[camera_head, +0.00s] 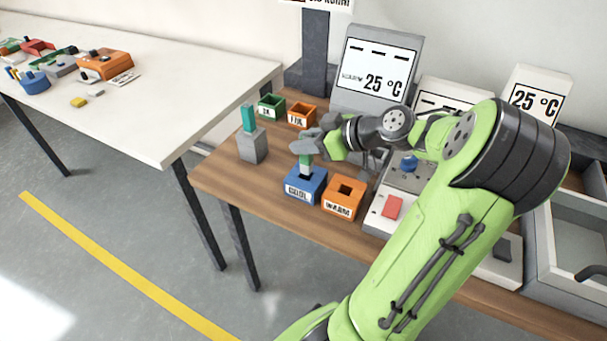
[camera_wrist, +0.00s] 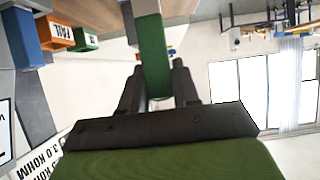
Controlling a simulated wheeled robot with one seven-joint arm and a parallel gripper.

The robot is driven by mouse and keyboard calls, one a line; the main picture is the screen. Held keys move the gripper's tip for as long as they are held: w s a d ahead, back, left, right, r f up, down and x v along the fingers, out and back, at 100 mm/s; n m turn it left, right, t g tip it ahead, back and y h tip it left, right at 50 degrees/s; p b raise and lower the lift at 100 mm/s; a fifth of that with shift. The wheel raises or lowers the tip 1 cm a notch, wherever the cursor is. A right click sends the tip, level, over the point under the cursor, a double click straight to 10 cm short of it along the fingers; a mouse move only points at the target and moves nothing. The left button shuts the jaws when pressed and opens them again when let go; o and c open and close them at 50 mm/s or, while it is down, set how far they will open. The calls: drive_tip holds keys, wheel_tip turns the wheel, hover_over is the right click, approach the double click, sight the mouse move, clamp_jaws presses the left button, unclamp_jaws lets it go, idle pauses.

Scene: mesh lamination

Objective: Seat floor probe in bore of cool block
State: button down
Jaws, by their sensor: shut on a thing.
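The cool block (camera_head: 307,190) is a blue block with a COOL label near the table's front edge in the head view. A green-handled probe (camera_head: 306,160) is upright over its top; I cannot tell whether its lower end is inside the bore or just above it. My gripper (camera_head: 308,144) is shut on this probe, and the wrist view shows its green handle (camera_wrist: 153,55) between the fingers (camera_wrist: 157,88). The probe's tip and most of the bore are hidden. Nothing shown names this probe as the floor probe.
An orange WARM block (camera_head: 343,210) stands right beside the cool block. A grey block (camera_head: 252,146) holds a teal-handled probe (camera_head: 248,117) to the left. Small green (camera_head: 271,107) and orange (camera_head: 302,117) bins stand behind. A control box with a red button (camera_head: 392,207) is at right.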

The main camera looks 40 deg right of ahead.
sight(311, 159)
wheel_tip(311, 159, down, 5)
drive_tip(key=shift+r+b, duration=0.1)
drive_tip(key=shift+b, duration=0.7)
drive_tip(key=shift+f, duration=0.2)
drive_tip(key=c, duration=0.8)
unclamp_jaws()
drive_tip(key=shift+r, duration=0.1)
